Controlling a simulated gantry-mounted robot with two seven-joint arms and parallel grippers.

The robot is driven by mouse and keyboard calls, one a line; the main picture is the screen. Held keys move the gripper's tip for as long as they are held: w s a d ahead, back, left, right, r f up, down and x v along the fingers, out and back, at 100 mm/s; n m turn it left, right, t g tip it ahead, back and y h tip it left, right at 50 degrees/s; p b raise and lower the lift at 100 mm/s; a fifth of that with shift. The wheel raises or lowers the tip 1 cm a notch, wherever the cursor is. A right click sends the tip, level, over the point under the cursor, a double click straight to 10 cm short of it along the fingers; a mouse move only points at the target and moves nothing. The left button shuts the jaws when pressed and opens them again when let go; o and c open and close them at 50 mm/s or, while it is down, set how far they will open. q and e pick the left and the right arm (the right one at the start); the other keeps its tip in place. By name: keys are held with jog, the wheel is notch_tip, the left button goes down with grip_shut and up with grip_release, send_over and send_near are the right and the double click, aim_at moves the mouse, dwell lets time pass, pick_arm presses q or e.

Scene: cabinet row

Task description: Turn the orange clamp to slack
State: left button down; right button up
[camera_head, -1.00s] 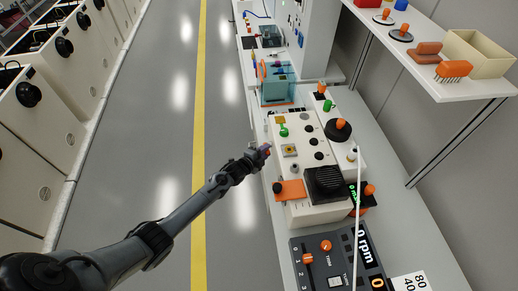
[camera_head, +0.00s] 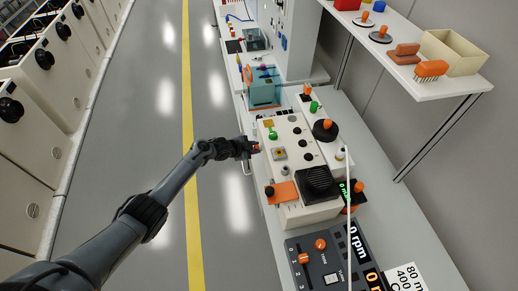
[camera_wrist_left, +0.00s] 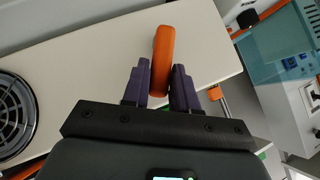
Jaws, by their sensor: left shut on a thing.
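The orange clamp (camera_wrist_left: 163,55) shows in the left wrist view as a rounded, elongated handle. It stands between the two purple fingers of my left gripper (camera_wrist_left: 160,75), which is shut on it. Its far end extends past the fingertips, over a pale panel; its base is hidden. In the head view, my left gripper (camera_head: 256,147) is at the aisle-side edge of the cream bench unit (camera_head: 290,207), and only a small orange bit of the clamp (camera_head: 259,146) shows at its tip. My right gripper is not in view.
A blue-teal box (camera_head: 263,87) stands further along the bench. A shelf (camera_head: 425,60) overhangs on the right. The grey aisle floor (camera_head: 150,100) is clear.

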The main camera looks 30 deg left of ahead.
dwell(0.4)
pick_arm(q)
jog(key=c, duration=1)
grip_release()
jog(key=shift+o, duration=0.2)
jog(key=p+v, duration=0.3)
jog(key=v, duration=0.7)
jog(key=shift+s+r, duration=0.25)
jog(key=shift+r, duration=0.05)
jog(key=shift+a, duration=0.15)
